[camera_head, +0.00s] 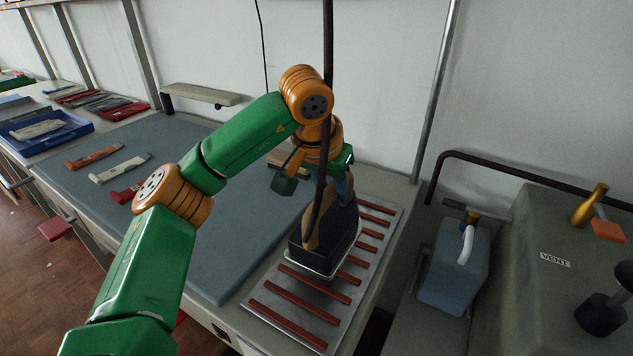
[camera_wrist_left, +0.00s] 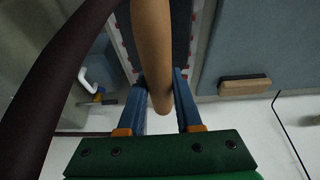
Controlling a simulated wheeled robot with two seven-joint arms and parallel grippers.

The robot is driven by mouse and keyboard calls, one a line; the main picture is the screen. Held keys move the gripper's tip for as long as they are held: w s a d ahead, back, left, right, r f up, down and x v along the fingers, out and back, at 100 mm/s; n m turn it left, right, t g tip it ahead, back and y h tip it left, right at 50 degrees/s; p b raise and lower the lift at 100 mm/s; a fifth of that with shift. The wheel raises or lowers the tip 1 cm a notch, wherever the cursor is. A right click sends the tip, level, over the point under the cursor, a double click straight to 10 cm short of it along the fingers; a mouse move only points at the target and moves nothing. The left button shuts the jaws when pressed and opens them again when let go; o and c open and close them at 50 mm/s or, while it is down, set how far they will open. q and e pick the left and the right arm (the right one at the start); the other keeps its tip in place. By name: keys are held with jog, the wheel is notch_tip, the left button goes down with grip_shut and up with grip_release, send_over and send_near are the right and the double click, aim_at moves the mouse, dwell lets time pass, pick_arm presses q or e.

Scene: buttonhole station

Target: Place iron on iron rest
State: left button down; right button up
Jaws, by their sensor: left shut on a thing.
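The iron (camera_head: 345,228) has a dark body, a pale metal sole and a tan handle, with a dark hose rising from it. It is over the iron rest (camera_head: 272,326), a grey metal plate with several red-brown bars. I cannot tell whether the sole touches the bars. My left gripper (camera_head: 343,183) is shut on the iron's rear handle end, its fingers partly hidden by the iron and hose. In the left wrist view the blue fingers (camera_wrist_left: 160,108) flank the tan handle (camera_wrist_left: 152,45). My right gripper is not in view.
A blue-grey work mat (camera_head: 225,250) lies left of the rest, with cloth strips (camera_head: 120,168) on it. A blue jug (camera_head: 455,265) and a grey VENT housing (camera_head: 560,290) stand to the right. A dark hose (camera_wrist_left: 58,80) crosses the left wrist view.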

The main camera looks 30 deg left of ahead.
aim_at(338, 212)
pick_arm(q)
jog(key=shift+w+d+f, duration=0.1)
jog(key=shift+w+f, duration=0.4)
jog(key=shift+w, duration=0.05)
jog(key=shift+s+x, duration=0.2)
jog(key=shift+x, duration=0.75)
jog(key=shift+s+x, duration=0.2)
jog(key=shift+x, duration=0.8)
jog(key=shift+d+f, duration=0.1)
jog(key=shift+f, duration=0.05)
jog(key=c, duration=0.8)
grip_release()
jog(key=shift+s+f, duration=0.1)
jog(key=shift+s, duration=0.05)
jog(key=shift+o, duration=1)
jog(key=shift+s+d, duration=0.1)
jog(key=v, duration=1.2)
